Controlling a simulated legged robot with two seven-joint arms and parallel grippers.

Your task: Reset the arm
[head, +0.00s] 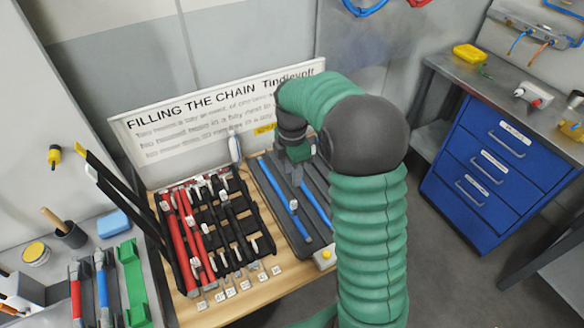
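My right arm in its green ribbed sleeve rises at the centre right, bends at a dark grey round joint and reaches left over the workbench. My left gripper is not in view.
A black rack (240,225) with red and black tools fills the bench's left half. A white sign board (215,112) stands behind it. A side table at left holds a green holder (132,283) and a blue sponge (113,224). A blue drawer cabinet (490,170) stands right, across open floor.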

